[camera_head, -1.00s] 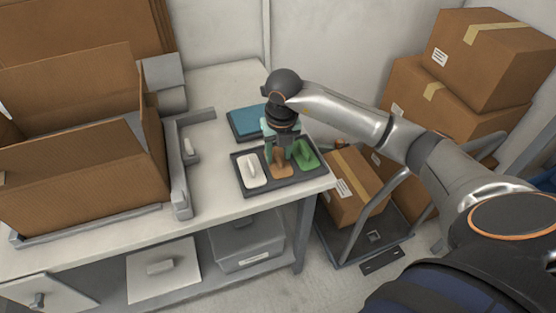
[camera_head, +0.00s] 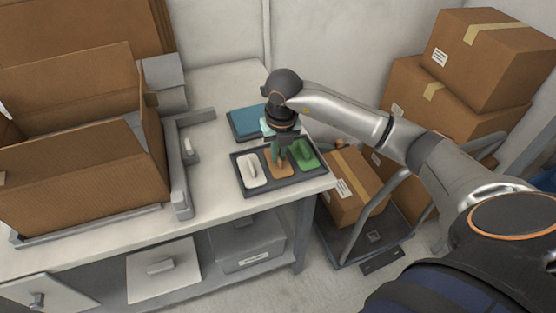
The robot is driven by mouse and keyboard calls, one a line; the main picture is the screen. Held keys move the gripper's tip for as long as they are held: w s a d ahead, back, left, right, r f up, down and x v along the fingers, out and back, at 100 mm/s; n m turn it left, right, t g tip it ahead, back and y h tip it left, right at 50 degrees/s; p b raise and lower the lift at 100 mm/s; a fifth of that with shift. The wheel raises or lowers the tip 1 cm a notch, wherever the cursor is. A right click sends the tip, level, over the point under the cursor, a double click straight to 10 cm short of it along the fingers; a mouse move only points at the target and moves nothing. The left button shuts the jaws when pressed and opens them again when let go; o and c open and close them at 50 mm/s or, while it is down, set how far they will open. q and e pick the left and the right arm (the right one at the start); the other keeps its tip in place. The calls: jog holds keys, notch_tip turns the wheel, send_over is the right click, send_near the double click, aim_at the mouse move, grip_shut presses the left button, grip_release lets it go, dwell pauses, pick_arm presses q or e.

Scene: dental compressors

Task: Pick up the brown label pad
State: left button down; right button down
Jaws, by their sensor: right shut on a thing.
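The brown label pad (camera_head: 277,168) lies in the middle of a dark tray (camera_head: 250,189) on the table. A white pad (camera_head: 253,170) is to its left and a green pad (camera_head: 305,155) to its right in the same tray. My right gripper (camera_head: 279,155) reaches down from above and is shut on the brown pad's raised handle; the fingers partly hide it. The pad appears still down in the tray. My left gripper is not in view.
A blue case (camera_head: 246,122) lies behind the tray. A large open cardboard box (camera_head: 75,180) stands at the left beside a grey bracket (camera_head: 181,190). Stacked cartons (camera_head: 450,110) and a cart are right of the table. Bare tabletop lies left of the tray.

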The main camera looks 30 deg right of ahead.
jog(key=shift+r, duration=0.1)
jog(key=shift+r, duration=0.5)
jog(key=s+a+r+p, duration=0.1)
jog(key=s+a+r, duration=0.5)
jog(key=a+r, duration=0.6)
jog(key=shift+a, duration=0.35)
jog(key=shift+f, duration=0.1)
